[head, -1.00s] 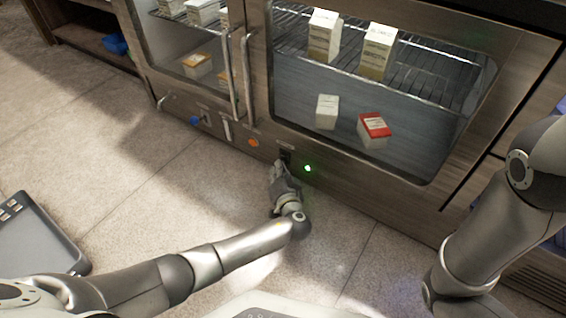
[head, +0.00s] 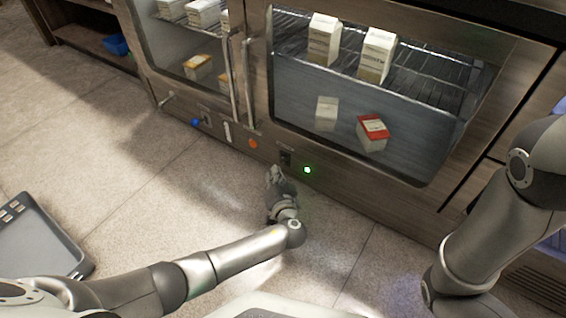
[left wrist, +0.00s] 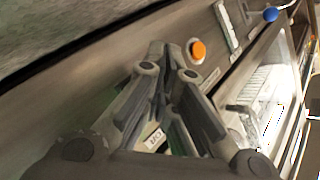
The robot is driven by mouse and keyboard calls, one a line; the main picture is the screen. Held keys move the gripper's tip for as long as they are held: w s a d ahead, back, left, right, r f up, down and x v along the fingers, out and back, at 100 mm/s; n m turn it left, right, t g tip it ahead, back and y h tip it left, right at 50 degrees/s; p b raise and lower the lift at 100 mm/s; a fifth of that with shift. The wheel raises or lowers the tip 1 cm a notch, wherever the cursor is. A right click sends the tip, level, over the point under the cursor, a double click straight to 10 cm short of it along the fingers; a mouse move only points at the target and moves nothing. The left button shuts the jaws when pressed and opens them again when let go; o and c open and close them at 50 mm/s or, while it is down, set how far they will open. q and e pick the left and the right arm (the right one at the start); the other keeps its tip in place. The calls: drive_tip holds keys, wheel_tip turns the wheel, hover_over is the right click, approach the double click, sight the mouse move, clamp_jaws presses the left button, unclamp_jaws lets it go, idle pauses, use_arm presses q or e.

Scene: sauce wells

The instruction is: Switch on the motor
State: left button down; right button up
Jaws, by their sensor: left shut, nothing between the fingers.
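The fridge front's lower panel carries a dark switch (head: 286,158) with a small lit green lamp (head: 307,170) to its right. My left gripper (head: 275,170) is shut and empty, just below and left of the switch, with a small gap between them. In the left wrist view the closed fingers (left wrist: 168,55) point along the panel, and a small white label (left wrist: 154,138) shows between the finger links. The switch itself is not clearly visible there. My right arm shows at the right of the head view, but its gripper is outside the picture.
An orange round button (head: 252,143), a white strip (head: 227,132) and a blue knob (head: 195,122) sit left along the panel. Vertical door handles (head: 247,80) stick out above. A grey tray (head: 38,238) lies on the left. The floor before the panel is clear.

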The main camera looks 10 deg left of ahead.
use_arm(q)
drive_tip(key=s, duration=0.1)
drive_tip(key=s+a+p, duration=0.1)
drive_tip(key=s+p, duration=0.1)
drive_tip(key=s, duration=0.1)
drive_tip(key=shift+a+r, duration=0.2)
drive_tip(key=shift+r, duration=0.2)
drive_tip(key=shift+s+a, duration=0.1)
drive_tip(key=shift+s, duration=0.05)
drive_tip(key=shift+f, duration=0.1)
